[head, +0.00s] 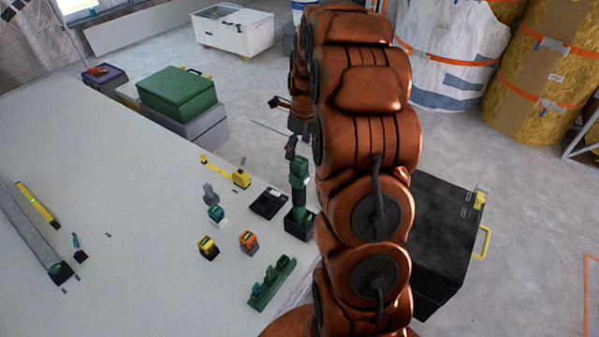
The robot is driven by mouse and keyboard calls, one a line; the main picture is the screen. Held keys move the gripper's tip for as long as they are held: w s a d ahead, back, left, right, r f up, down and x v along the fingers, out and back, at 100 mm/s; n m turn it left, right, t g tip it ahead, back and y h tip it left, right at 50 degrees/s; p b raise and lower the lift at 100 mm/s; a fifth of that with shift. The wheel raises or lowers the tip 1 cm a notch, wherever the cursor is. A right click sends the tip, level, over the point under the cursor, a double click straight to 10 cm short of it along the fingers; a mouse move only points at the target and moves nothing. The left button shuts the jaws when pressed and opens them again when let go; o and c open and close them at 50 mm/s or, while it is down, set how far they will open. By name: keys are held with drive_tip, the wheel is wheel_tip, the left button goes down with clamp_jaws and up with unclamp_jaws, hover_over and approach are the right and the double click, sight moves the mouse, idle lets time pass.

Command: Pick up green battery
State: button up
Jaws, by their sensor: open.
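A small battery-like block with a teal-green top (216,215) stands on the white table in the head view. It is the likeliest green battery, though its details are too small to be sure. My gripper (282,127) is at the end of the brown arm, beyond the table's far right edge, with its dark fingers apart. It appears empty and is well away from the block, up and to the right in the picture. Part of the gripper is hidden behind my arm.
Similar yellow (207,248), orange (248,242) and grey (210,194) blocks stand nearby on the white table (130,270). A green upright tool (299,172), a black tray (268,204) and a green rack (272,284) are to the right. A green case (178,93) stands behind.

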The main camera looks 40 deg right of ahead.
sight(300, 160)
drive_tip(key=shift+w+d+f+m, duration=0.2)
drive_tip(key=shift+d+f+m, duration=0.1)
drive_tip(key=shift+d+f, duration=0.25)
drive_tip(key=shift+a+f+p, duration=0.15)
drive_tip(key=shift+f+p, duration=0.05)
drive_tip(key=shift+f, duration=1.65)
drive_tip(key=shift+a+f+p, duration=0.15)
drive_tip(key=shift+f, duration=1.7)
drive_tip(key=shift+c, duration=0.3)
drive_tip(key=c, duration=1.3)
